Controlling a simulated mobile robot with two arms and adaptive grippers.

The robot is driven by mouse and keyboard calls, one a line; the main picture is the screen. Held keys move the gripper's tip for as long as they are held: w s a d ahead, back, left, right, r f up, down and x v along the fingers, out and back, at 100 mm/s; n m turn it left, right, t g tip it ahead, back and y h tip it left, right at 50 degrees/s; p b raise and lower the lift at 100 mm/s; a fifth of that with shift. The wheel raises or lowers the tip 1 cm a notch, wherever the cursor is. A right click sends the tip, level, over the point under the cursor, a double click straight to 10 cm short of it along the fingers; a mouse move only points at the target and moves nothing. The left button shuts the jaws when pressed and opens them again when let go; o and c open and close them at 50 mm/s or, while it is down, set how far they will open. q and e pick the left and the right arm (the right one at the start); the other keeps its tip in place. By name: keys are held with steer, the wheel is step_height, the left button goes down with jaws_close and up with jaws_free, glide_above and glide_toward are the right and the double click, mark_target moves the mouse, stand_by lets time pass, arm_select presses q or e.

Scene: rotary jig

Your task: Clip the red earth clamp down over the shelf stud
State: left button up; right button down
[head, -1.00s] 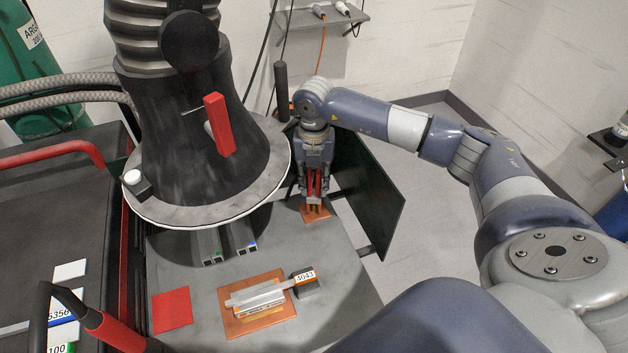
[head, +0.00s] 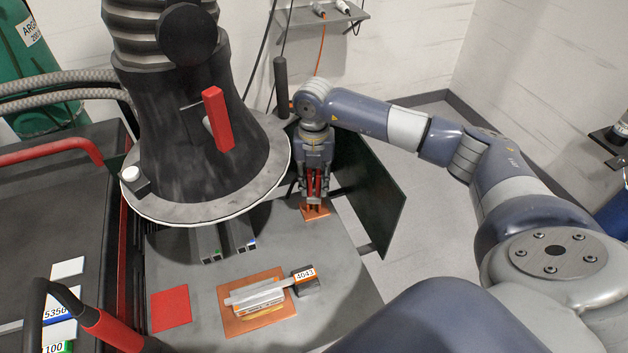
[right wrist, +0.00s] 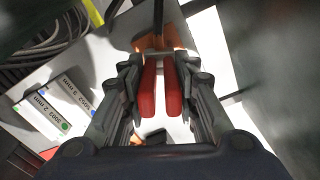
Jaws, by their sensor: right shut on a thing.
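The red earth clamp (head: 318,182) is upright in my right gripper (head: 316,194), and its two red handles lie between the fingers. In the right wrist view the handles (right wrist: 160,92) run side by side between the dark fingers. The clamp's lower end is at the small copper plate (head: 315,213) on the grey shelf. The stud itself cannot be made out, so I cannot tell whether the jaws are around it or above it. My left gripper is not in view.
A dark green panel (head: 368,190) stands close on the right of the gripper. A large black column with a round flange (head: 205,195) stands on the left. A copper plate with metal bars (head: 258,318) and a red square (head: 170,309) lie nearer on the shelf.

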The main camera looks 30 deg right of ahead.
steer(key=c, duration=1.2)
jaws_free()
step_height(320, 180, up, 12)
steer(key=shift+r, duration=0.1)
